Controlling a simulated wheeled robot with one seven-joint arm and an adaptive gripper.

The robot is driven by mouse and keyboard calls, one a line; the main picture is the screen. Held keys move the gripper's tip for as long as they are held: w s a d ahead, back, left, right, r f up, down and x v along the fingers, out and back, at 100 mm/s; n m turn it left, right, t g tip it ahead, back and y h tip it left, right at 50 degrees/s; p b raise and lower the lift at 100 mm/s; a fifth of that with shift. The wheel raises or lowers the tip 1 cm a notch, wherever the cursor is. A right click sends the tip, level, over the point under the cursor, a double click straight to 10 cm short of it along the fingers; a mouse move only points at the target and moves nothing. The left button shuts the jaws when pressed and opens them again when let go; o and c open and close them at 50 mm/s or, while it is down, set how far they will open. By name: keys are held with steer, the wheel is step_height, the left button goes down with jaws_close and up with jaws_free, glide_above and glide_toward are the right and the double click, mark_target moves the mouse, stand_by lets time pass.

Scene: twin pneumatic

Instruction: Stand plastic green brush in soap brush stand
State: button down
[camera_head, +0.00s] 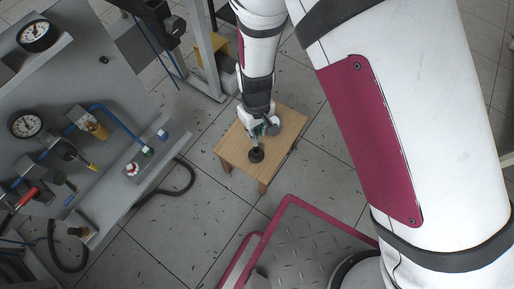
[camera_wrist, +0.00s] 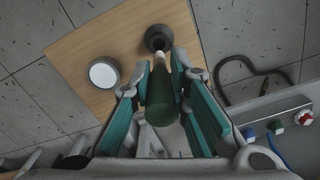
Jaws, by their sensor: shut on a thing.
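My gripper (camera_wrist: 161,72) is shut on the green brush (camera_wrist: 162,98), a dark green cylinder with a paler narrow end, lying between its two fingers. In the wrist view the pale end points at the dark round soap brush stand (camera_wrist: 158,37) and overlaps its near edge. I cannot tell whether it touches the stand or is above it. In the head view my gripper (camera_head: 262,129) is over the small wooden table, just behind the black stand (camera_head: 256,156). The brush is mostly hidden there by the gripper.
A grey round container with a pale top (camera_wrist: 104,73) stands on the wooden table (camera_wrist: 95,36), beside the gripper. A grey panel with gauges, valves and blue hoses (camera_head: 75,125) is at the left. A checker-plate platform with red edging (camera_head: 310,245) is in front.

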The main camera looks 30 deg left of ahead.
step_height(320, 180, down, 9)
steer(key=b, duration=0.3)
steer(key=shift+f+b, duration=0.1)
steer(key=shift+b, duration=0.25)
steer(key=shift+f, duration=0.1)
steer(key=c, duration=1.5)
jaws_free()
steer(key=shift+c, duration=0.2)
steer(key=r+p, duration=0.1)
steer(key=r, duration=0.3)
steer(key=r+p, duration=0.2)
steer(key=r, duration=0.2)
steer(key=r+p, duration=0.1)
steer(key=r, duration=0.3)
steer(key=shift+w+a+r, duration=0.1)
steer(key=shift+w+a, duration=0.05)
steer(key=shift+a, duration=0.1)
